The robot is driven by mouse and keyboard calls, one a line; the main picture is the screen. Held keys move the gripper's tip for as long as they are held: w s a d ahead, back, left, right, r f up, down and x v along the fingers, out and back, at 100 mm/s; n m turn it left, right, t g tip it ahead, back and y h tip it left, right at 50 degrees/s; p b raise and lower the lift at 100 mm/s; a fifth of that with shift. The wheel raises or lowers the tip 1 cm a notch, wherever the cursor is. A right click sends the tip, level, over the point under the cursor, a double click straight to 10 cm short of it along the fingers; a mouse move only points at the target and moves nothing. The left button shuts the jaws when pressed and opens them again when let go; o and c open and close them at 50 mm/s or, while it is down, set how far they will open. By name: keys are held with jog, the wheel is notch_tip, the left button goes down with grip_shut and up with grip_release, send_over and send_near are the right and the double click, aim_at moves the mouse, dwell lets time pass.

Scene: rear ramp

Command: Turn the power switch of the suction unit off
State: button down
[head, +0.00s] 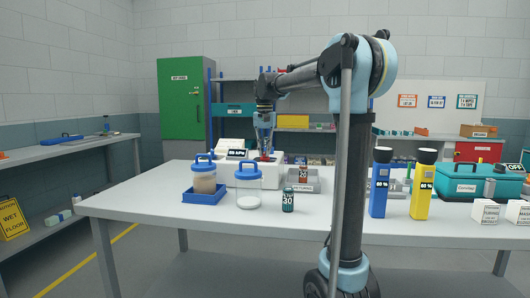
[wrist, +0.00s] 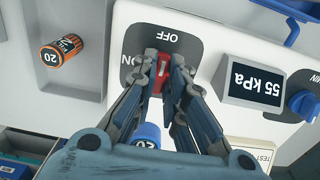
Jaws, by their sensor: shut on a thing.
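The suction unit (head: 270,179) is a white box on the table in the head view, with a dark pressure display (head: 237,153). In the wrist view its white panel (wrist: 225,20) carries the display (wrist: 254,82) reading 55 kPa. The red power switch (wrist: 162,68) sits on a dark plate marked OFF at the top and ON at the left. My gripper (wrist: 161,75) is shut on the red switch, with a finger on each side. The switch lies roughly upright in the wrist picture, and the fingers partly hide it. My gripper also shows above the unit in the head view (head: 265,156).
Two blue-lidded jars (head: 204,180) (head: 247,181) stand in front of the unit, one in a blue tray. A small teal can (head: 288,201) and two torches (head: 380,184) (head: 423,185) stand on the table. A blue knob (wrist: 303,103) is beside the display. The table's front middle is clear.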

jog(key=shift+w, duration=0.1)
dwell(0.4)
jog(key=c, duration=1.6)
grip_release()
jog(key=shift+c, duration=0.2)
jog(key=shift+r, duration=0.1)
notch_tip(320, 180, up, 12)
jog(key=shift+f, duration=0.2)
